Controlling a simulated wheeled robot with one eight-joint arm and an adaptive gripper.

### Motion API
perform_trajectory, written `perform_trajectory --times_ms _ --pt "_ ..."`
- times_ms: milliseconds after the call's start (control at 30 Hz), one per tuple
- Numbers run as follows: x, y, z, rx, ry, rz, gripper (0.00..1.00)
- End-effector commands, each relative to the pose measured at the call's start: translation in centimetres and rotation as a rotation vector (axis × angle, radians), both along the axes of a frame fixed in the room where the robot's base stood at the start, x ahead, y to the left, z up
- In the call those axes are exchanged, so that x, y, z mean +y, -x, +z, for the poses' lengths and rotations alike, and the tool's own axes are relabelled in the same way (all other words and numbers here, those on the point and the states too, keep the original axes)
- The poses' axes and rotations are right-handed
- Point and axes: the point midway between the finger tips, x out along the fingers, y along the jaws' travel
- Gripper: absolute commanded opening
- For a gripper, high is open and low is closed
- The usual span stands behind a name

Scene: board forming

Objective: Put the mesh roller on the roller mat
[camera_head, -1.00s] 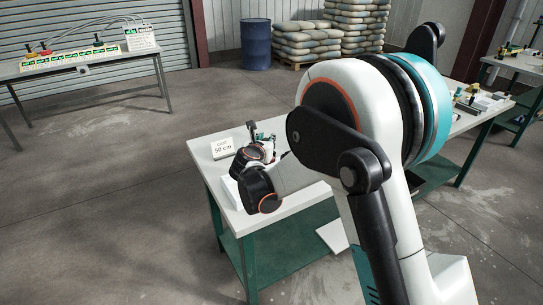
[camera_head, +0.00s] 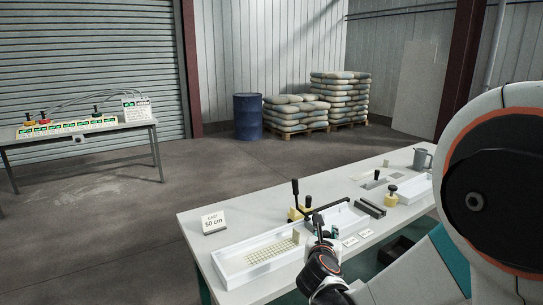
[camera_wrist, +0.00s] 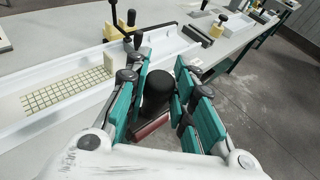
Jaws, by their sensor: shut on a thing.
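My gripper (camera_head: 320,232) is over the front edge of the long white table (camera_head: 200,240), beside a white tray. In the wrist view its teal fingers (camera_wrist: 160,95) are closed around a black, rounded handle (camera_wrist: 157,88), which I take for the mesh roller's. A reddish-brown piece (camera_wrist: 150,129) shows between the fingers below the handle; I cannot tell whether it belongs to the roller. The fingers hide the rest of the roller. I cannot pick out the roller mat with certainty in either view.
The white tray (camera_head: 225,262) holds a pale grid mesh (camera_head: 272,250). A yellow clamp with black levers (camera_head: 295,213) stands just behind my gripper. Further right are a dark bar (camera_head: 370,207), a yellow block with a black knob (camera_head: 391,196) and a grey jug (camera_head: 422,158).

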Motion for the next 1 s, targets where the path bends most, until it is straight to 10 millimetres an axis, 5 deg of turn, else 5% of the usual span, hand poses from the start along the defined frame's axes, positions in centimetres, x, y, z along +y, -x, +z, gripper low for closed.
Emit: perform_trajectory --times_ms 100,267,667,1000 --pt "-2.7 2.9 0.2 -0.002 -0.002 -0.021 0.0" --pt "-4.3 4.9 0.3 -0.003 0.0 -0.03 0.0" --pt "-4.5 5.2 0.1 -0.002 0.0 -0.032 0.0" --pt "-4.5 6.2 -3.8 0.001 -0.001 -0.032 0.0"
